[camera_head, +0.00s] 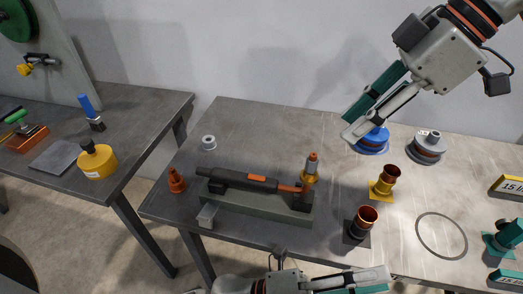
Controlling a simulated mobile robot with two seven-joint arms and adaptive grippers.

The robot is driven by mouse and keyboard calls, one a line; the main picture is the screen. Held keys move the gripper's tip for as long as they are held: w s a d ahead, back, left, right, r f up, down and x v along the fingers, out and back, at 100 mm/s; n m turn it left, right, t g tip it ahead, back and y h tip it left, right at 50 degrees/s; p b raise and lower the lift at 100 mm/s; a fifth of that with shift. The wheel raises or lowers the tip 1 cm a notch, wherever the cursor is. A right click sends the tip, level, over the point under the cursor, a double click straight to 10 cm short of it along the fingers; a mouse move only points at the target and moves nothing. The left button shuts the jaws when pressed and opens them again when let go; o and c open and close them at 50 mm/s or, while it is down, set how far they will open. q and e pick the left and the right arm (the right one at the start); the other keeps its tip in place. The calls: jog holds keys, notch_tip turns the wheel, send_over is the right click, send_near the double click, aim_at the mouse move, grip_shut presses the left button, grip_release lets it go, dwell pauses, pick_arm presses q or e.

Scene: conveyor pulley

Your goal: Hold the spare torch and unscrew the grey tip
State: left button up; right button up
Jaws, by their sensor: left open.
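A black torch-like body with an orange band (245,179) lies in a dark cradle (262,205) on the middle table. Its orange neck (290,188) points right. An upright orange piece with a greyish upper part (312,164) stands at that end; I cannot tell whether this is the grey tip or whether this torch is the spare one. My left gripper (387,280) is open and empty at the bottom edge, in front of the table. My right gripper (347,128) reaches in from the upper right, open and empty, above the table's back part.
A grey ring (208,142) and an orange cone (176,181) stand left of the cradle. Copper cups (389,174) (366,217) stand to its right. Blue (371,141) and grey (430,146) round parts sit behind. A marked circle (441,236) is empty.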

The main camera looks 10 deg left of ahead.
pick_arm(q)
jog(key=s+a+r+m+g+h, duration=0.2)
jog(key=s+r+m+g, duration=0.2)
jog(key=r+m+g, duration=0.75)
jog(key=m+t+y, duration=0.5)
jog(key=m+y, duration=0.4)
jog(key=y, duration=1.4)
send_over(259, 179)
notch_tip(259, 179, down, 3)
jog(key=shift+s+d+f, duration=0.1)
jog(key=shift+s, duration=0.05)
jog(key=shift+t, duration=0.25)
jog(key=shift+f, duration=3.8)
